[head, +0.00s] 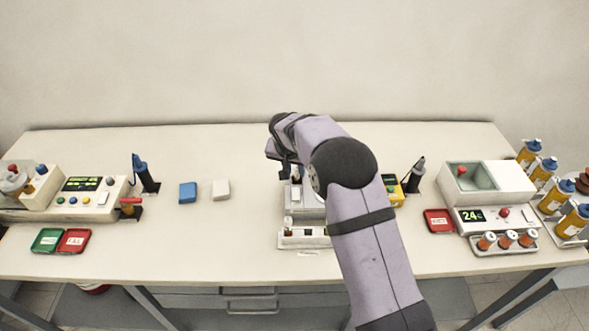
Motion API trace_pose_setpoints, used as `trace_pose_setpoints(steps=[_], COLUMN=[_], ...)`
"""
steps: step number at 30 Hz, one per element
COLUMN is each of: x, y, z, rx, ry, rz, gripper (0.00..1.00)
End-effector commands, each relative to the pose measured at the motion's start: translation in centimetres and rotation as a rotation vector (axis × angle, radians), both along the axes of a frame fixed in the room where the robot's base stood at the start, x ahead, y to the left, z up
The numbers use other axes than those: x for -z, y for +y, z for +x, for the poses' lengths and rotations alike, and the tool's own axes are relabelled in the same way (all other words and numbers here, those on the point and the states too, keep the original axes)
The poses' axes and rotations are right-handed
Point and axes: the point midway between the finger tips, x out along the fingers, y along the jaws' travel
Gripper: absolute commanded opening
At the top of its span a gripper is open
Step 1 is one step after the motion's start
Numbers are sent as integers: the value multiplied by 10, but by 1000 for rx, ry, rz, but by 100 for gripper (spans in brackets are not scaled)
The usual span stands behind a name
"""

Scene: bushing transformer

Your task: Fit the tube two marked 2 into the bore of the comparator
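My gripper (285,172) points down above the middle of the table, at the back of a grey-and-white device (312,208). My arm covers much of this device. Its fingers are too small to tell whether they are open or shut, or on what. A small white upright piece (296,192) stands just below the gripper in the picture. A low white block (303,239) at the device's front carries a small dark-topped piece (288,226). No mark 2 can be read, and I cannot tell which piece is tube two or which device is the comparator.
A device with a green display (82,184) stands at left, near green (47,240) and red (74,240) trays. Blue (188,192) and white (221,189) blocks lie left of centre. At right stand a "24" device (473,216), a tube rack (505,249) and bottles (573,221).

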Motion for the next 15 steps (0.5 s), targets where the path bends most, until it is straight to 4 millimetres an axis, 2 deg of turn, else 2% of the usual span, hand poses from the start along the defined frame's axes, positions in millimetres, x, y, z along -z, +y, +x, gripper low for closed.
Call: trace_pose_setpoints(steps=[1,5,12,15], x=[14,11,-4,-19], y=[-9,-9,-8,-5], z=[-8,-8,-9,-14], rx=[12,12,11,9], ry=[34,34,31,25], rz=[-14,-14,-15,-12], gripper=[34,34,34,34])
